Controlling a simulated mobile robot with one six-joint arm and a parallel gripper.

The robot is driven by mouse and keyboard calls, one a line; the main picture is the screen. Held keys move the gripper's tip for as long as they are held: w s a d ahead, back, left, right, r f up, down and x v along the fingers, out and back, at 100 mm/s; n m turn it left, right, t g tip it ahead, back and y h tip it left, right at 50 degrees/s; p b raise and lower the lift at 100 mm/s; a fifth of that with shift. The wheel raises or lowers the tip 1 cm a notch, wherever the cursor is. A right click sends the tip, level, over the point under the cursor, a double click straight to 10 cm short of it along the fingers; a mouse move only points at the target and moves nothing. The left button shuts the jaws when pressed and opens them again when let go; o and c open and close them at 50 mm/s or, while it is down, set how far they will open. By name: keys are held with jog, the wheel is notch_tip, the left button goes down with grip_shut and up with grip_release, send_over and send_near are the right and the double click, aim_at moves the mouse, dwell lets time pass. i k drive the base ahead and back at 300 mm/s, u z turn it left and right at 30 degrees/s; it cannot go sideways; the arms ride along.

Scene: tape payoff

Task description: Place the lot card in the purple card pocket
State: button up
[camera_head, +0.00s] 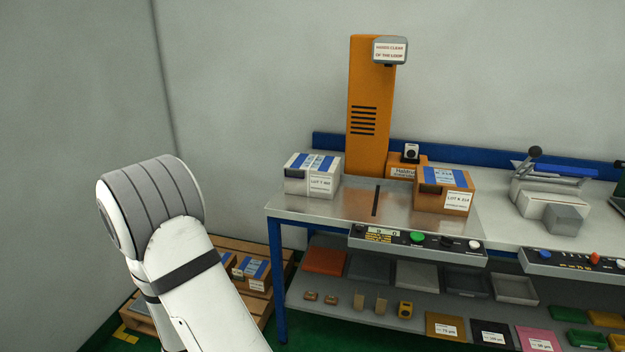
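I cannot make out a loose lot card or a purple card pocket in this view. A white box (298,184) on the bench bears a label that starts with LOT, and so does a brown box (431,200) to its right. A flat pink item (528,333) with a white label lies on the lower shelf at the bottom edge, beside a black one (485,326) and a yellow one (437,320). My white and grey arm shows at the lower left. My gripper is out of the picture.
An orange column (367,90) with a sign stands at the back of the bench (340,207). Button panels (415,242) run along its front edge. Shallow trays (416,274) and small parts fill the shelf below. A pallet with boxes (257,274) stands on the floor, left of the bench.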

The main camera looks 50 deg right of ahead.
aim_at(296, 177)
jog(key=u, duration=0.1)
jog(key=i, duration=0.15)
jog(key=z, duration=2)
